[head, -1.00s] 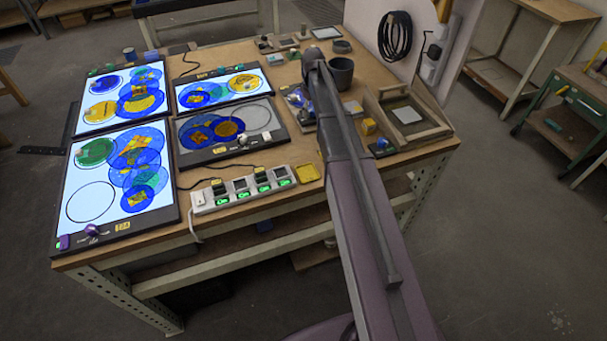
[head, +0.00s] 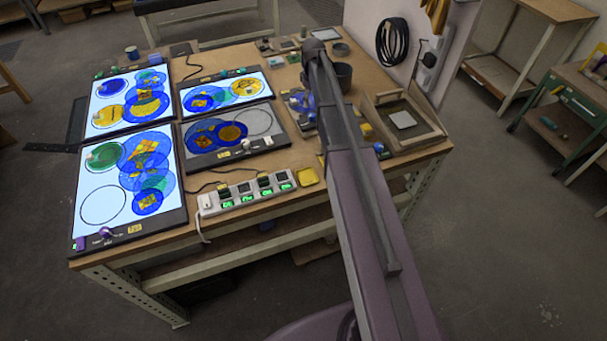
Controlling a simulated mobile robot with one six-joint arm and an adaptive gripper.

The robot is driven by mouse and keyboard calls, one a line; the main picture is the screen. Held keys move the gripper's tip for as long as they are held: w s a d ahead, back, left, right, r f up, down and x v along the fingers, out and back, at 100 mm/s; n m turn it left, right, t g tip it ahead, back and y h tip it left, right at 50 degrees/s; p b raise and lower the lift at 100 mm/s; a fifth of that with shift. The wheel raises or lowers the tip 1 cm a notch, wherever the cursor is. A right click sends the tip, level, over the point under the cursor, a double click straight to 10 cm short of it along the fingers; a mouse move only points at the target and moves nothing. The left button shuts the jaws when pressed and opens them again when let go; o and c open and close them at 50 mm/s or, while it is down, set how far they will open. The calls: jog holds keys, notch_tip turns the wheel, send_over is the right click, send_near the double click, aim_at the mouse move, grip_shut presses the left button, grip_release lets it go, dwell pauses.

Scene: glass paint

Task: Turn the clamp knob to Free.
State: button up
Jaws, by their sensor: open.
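Several small knobs sit on the light panels, and I cannot read which one is the clamp knob. A purple knob (head: 107,231) is on the front edge of the lit front-left panel (head: 177,217). A pale knob (head: 246,144) is on the front edge of the dim middle panel (head: 190,163). My arm reaches up across the right part of the bench. My gripper is not visible; its end of the arm cannot be made out. Any Free marking is too small to read.
The panels carry blue, yellow and green glass discs. A white power strip (head: 224,207) with green lights lies in front of the middle panel, beside a yellow dish (head: 308,177). A wooden tray (head: 428,136) is at the right. Bare bench top shows behind the panels.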

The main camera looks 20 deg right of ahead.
aim_at(311, 116)
jog(key=shift+r+p, duration=3.05)
jog(key=shift+r, duration=0.35)
jog(key=s+a+f+m+b, duration=0.2)
jog(key=s+a+f+b, duration=0.1)
jog(key=s, duration=0.6)
jog(key=s+a+f+m+b, duration=0.2)
jog(key=s+a+f+b, duration=0.2)
jog(key=s, duration=0.5)
jog(key=s+a+f+m+b, duration=0.3)
jog(key=s+f+b, duration=0.3)
jog(key=s, duration=0.3)
jog(key=shift+s+a+f, duration=0.25)
jog(key=shift+s+a, duration=0.15)
jog(key=shift+a, duration=0.15)
